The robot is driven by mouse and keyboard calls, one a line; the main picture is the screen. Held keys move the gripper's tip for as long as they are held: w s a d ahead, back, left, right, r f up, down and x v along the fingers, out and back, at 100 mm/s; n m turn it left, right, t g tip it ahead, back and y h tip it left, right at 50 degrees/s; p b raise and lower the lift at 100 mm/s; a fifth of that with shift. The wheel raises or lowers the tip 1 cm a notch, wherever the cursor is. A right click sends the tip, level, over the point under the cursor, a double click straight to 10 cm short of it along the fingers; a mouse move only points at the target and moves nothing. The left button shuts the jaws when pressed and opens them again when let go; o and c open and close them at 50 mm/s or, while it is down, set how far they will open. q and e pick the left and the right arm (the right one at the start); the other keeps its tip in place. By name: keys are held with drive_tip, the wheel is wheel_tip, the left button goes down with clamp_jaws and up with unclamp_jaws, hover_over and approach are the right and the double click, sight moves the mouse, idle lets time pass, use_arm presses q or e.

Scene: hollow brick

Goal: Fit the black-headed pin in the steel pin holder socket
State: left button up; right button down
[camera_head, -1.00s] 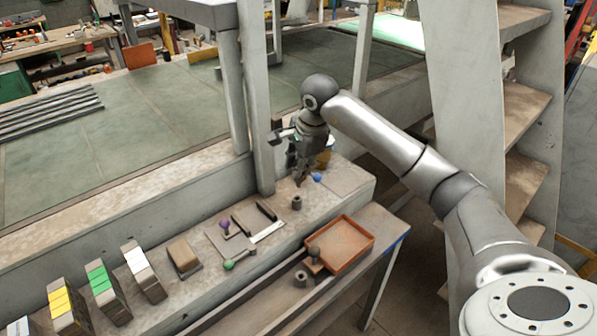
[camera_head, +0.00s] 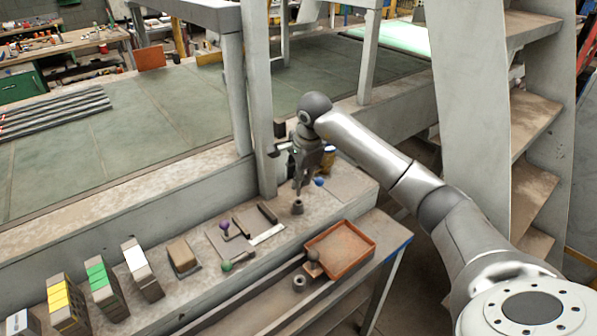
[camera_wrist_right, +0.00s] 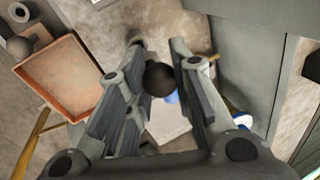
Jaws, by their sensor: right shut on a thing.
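The black-headed pin shows its round black head (camera_wrist_right: 160,78) between the fingers of my right gripper (camera_wrist_right: 162,85) in the right wrist view. My right gripper (camera_head: 300,190) is shut on it, pointing down. The steel pin holder socket (camera_head: 297,207) stands upright on the ledge right below the fingertips. The pin's shank is hidden, so I cannot tell whether it is inside the socket. In the wrist view the socket is hidden behind the pin head and fingers. My left gripper is not in view.
A blue ball-headed piece (camera_head: 319,182) lies close behind the right fingertips. An orange tray (camera_head: 341,248), a dark ball-topped piece (camera_head: 313,256) and a steel ring (camera_head: 300,282) are in front. Purple (camera_head: 224,226) and green (camera_head: 227,266) pieces lie left. A post (camera_head: 258,120) rises close by.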

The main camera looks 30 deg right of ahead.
sight(298, 190)
drive_tip(key=shift+f, duration=0.25)
drive_tip(key=shift+f, duration=0.1)
drive_tip(key=shift+f+b, duration=0.3)
drive_tip(key=shift+f, duration=0.05)
drive_tip(key=shift+f, duration=0.25)
idle(1.0)
drive_tip(key=shift+f+b, duration=1.45)
drive_tip(key=shift+f, duration=0.25)
drive_tip(key=c, duration=1.2)
unclamp_jaws()
